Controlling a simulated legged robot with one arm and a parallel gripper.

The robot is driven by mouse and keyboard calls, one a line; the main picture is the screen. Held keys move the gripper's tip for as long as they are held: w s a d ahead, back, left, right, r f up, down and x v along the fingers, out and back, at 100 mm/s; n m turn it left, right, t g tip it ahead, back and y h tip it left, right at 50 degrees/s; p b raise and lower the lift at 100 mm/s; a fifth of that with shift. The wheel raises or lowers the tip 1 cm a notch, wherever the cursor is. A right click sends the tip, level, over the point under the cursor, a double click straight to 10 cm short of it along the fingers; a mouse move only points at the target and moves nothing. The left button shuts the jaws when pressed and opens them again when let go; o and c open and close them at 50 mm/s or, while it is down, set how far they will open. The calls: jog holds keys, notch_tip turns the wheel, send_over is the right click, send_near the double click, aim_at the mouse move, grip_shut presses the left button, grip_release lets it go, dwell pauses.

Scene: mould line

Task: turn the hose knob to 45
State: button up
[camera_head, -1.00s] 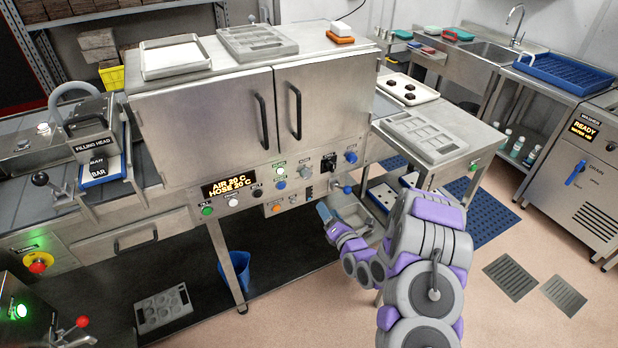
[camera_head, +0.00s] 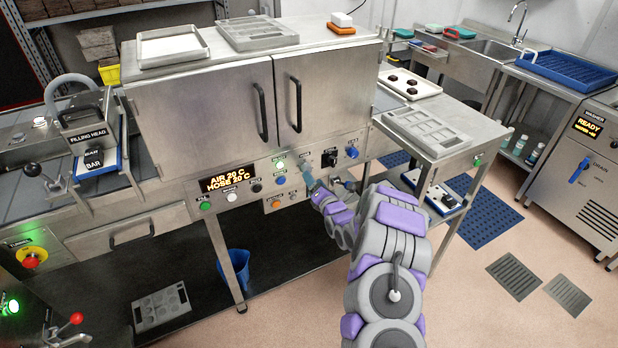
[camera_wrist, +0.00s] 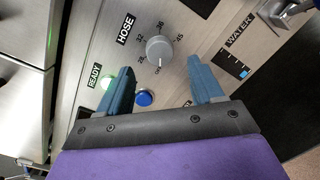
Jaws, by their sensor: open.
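The hose knob (camera_wrist: 159,48) is a round grey dial under the HOSE label (camera_wrist: 125,29) in the wrist view. Numbers ring it, among them 32, 36 and 45. A pale mark on the knob appears to point to the bottom of the picture, away from 45. My gripper (camera_wrist: 157,62) is open, its two blue fingers spread on either side below the knob, with nothing between them gripped. Contact is not visible. In the head view my gripper (camera_head: 305,178) is close to the panel and hides part of the knob area. The display (camera_head: 222,183) reads AIR 20 C, HOSE 20 C.
A lit green READY lamp (camera_wrist: 108,83) and a blue button (camera_wrist: 144,98) sit beside the fingers. The WATER gauge (camera_wrist: 231,64) is to the right. Another blue knob (camera_head: 352,152) projects from the panel. A side table (camera_head: 432,150) stands right of the arm.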

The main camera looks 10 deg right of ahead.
jog(key=shift+b+x, duration=0.55)
jog(key=shift+x, duration=1.75)
jog(key=shift+d, duration=0.1)
jog(key=shift+c, duration=0.4)
jog(key=shift+d, duration=0.15)
jog(key=c, duration=0.3)
jog(key=shift+s, duration=0.1)
jog(key=c, duration=0.7)
